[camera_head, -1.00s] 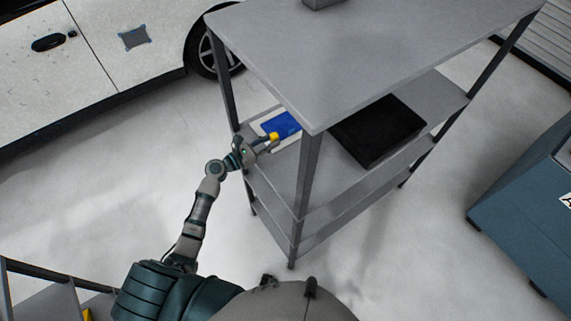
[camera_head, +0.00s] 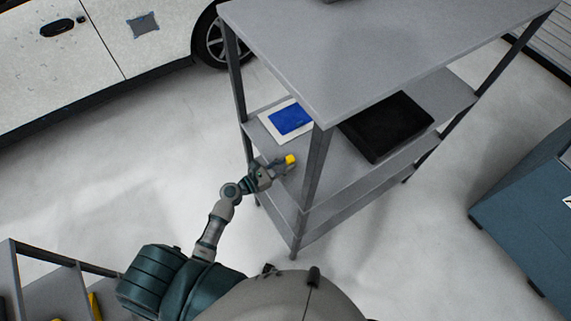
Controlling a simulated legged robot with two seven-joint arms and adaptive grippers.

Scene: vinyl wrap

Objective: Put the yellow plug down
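The yellow plug (camera_head: 290,159) is small and sits at the fingertips of my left gripper (camera_head: 281,164). The gripper appears shut on it, at the near left edge of the grey shelf unit's middle shelf (camera_head: 341,178). I cannot tell whether the plug touches the shelf. A blue sheet on a white backing (camera_head: 290,119) lies on the same shelf, beyond the plug and apart from it. My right gripper is not in view.
A black flat case (camera_head: 388,126) lies on the shelf to the right. The unit's top shelf (camera_head: 370,50) and front post (camera_head: 312,185) stand close by. A white car (camera_head: 80,60) is at upper left, a blue cabinet (camera_head: 525,215) at right. A lower-left rack (camera_head: 60,295) holds something yellow.

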